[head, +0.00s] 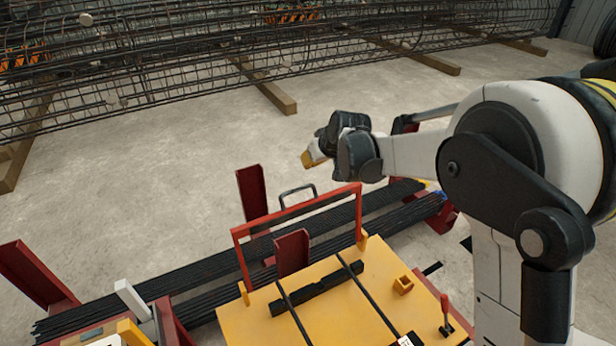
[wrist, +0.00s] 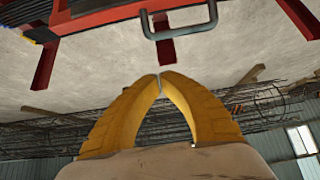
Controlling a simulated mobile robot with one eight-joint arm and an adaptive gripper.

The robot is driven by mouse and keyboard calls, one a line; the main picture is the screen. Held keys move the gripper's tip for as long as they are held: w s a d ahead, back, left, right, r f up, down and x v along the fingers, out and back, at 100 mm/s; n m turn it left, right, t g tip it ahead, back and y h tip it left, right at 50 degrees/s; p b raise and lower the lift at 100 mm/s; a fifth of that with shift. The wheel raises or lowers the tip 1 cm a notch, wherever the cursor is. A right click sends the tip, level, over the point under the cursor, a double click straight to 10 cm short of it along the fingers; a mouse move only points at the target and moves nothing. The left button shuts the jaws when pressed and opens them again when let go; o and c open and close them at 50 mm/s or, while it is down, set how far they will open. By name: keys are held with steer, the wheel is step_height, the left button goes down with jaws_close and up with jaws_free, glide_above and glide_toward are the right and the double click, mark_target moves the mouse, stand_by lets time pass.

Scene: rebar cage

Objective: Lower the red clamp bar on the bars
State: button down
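The red clamp bar (head: 285,212) stands raised as an upright frame, its legs at yellow brackets on the yellow table (head: 255,325). A grey loop handle (head: 298,188) shows at its top bar; in the wrist view, this handle (wrist: 181,34) hangs under a red edge. Bundles of black bars (head: 215,270) lie in red supports behind the table. My gripper (head: 308,160) is above and beyond the clamp bar, apart from it. In the wrist view, the yellow fingertips (wrist: 160,82) meet with nothing seen between them, a little below the handle in the picture.
Red posts (head: 252,192) stand up around the bars. A short black bar (head: 316,290), a yellow block (head: 403,285) and a red lever (head: 446,312) are on the table. A large rebar cage (head: 150,65) rests on timbers (head: 262,88) at the back. Bare floor lies between.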

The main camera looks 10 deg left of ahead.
steer(key=b+x, duration=0.3)
steer(key=x, duration=0.7)
steer(key=shift+s+d+b, duration=0.25)
steer(key=shift+s+d, duration=0.35)
steer(key=shift+s, duration=0.2)
steer(key=shift+s+d+b, duration=0.25)
steer(key=shift+s+d, duration=0.4)
steer(key=shift+s, duration=0.15)
